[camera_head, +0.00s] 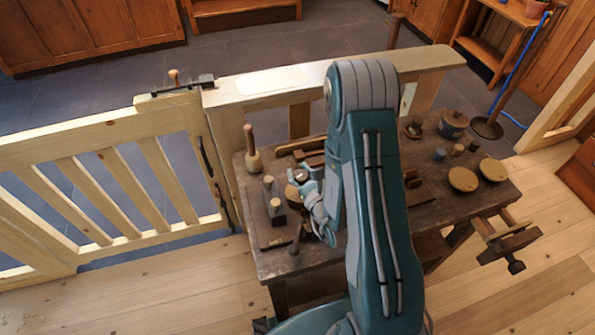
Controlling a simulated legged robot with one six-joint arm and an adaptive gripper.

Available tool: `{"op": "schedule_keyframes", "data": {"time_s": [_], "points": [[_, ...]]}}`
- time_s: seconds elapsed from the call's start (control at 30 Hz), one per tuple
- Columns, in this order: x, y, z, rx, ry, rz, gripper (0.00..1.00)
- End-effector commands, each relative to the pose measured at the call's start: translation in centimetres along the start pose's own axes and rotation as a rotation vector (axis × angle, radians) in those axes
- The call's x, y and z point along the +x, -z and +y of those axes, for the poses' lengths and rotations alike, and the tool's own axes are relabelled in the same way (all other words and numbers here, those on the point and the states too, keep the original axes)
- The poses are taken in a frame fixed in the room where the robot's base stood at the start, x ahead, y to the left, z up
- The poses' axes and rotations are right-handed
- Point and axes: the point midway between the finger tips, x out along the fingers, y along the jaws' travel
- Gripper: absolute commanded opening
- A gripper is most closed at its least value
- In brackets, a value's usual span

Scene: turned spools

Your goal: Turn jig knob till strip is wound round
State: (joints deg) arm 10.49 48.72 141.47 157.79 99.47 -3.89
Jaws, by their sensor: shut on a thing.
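My gripper (302,182), pale blue-grey, is at the left part of the dark wooden workbench (268,262), low over its top. Its fingers are shut at a small round brown knob-like piece (292,191); my fingers and wrist partly cover it. Dark upright blocks with pale round tops (277,210) stand just left of it, part of what looks like the jig. A dark rod with a rounded end (295,240) stands in front. I cannot make out the strip or how far it goes round; my arm hides the middle of the bench.
A wooden mallet (252,160) stands at the bench's back left. A vise (508,243) juts from the right edge. A wooden gate (110,190) is at the left.

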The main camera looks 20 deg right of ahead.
Motion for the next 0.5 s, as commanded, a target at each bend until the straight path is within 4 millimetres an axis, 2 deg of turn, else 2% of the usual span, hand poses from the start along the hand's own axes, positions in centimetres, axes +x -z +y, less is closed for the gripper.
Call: {"op": "schedule_keyframes", "data": {"time_s": [0.37, 0.4, 0.43, 0.5], "points": [[-0.03, -0.04, 0.01, 0.001, 0.002, -0.001, 0.08], [-0.03, -0.04, 0.01, 0.001, 0.002, -0.001, 0.74], [-0.03, -0.04, 0.01, 0.001, 0.002, -0.001, 0.78], [-0.03, -0.03, 0.01, 0.001, 0.002, 0.0, 0.78]]}}
